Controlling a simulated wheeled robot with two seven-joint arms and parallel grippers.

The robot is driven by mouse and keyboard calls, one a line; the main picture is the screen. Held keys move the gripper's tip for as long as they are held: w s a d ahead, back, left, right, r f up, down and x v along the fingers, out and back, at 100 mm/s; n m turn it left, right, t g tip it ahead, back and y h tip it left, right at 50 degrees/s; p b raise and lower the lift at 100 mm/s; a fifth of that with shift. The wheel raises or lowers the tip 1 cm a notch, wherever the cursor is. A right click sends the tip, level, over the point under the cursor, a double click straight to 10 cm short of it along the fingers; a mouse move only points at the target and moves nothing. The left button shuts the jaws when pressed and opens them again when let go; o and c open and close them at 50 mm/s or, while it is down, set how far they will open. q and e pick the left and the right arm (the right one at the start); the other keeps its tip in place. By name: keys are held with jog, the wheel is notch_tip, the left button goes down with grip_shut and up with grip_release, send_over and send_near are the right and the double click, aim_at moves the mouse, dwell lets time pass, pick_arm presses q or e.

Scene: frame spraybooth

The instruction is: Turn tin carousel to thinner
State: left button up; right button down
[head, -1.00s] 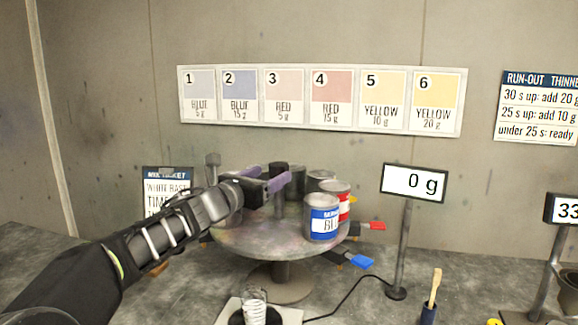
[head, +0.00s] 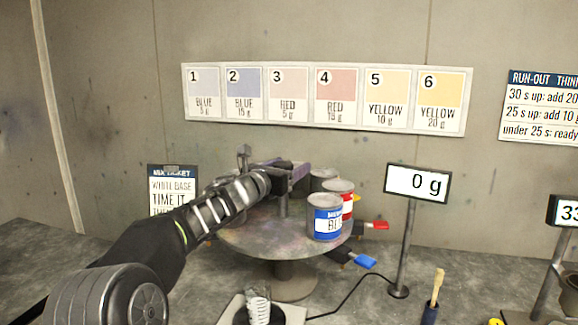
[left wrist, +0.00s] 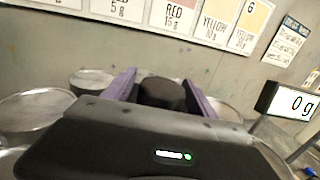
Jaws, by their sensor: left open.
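The tin carousel (head: 262,240) is a round, stained turntable on a pedestal. A blue-labelled tin (head: 325,218) stands at its front right, with a red-labelled tin (head: 346,203) behind it. Grey tin lids show farther back, and my arm covers the left side. I cannot pick out a thinner tin. My left gripper (head: 290,170) is over the carousel's centre post (head: 283,204), with purple fingers. In the left wrist view, its open fingers stand either side of a black knob (left wrist: 162,93); I cannot tell whether they touch it. My right gripper is not in view.
A scale display (head: 418,184) reading 0 g stands on a post right of the carousel. Red (head: 375,225) and blue (head: 364,261) tabs stick out below the tabletop. A cup (head: 258,300) stands in front, and a brush (head: 434,295) at the right.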

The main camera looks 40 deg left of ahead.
pick_arm(q)
jog(key=shift+c, duration=0.6)
grip_shut()
dwell(0.3)
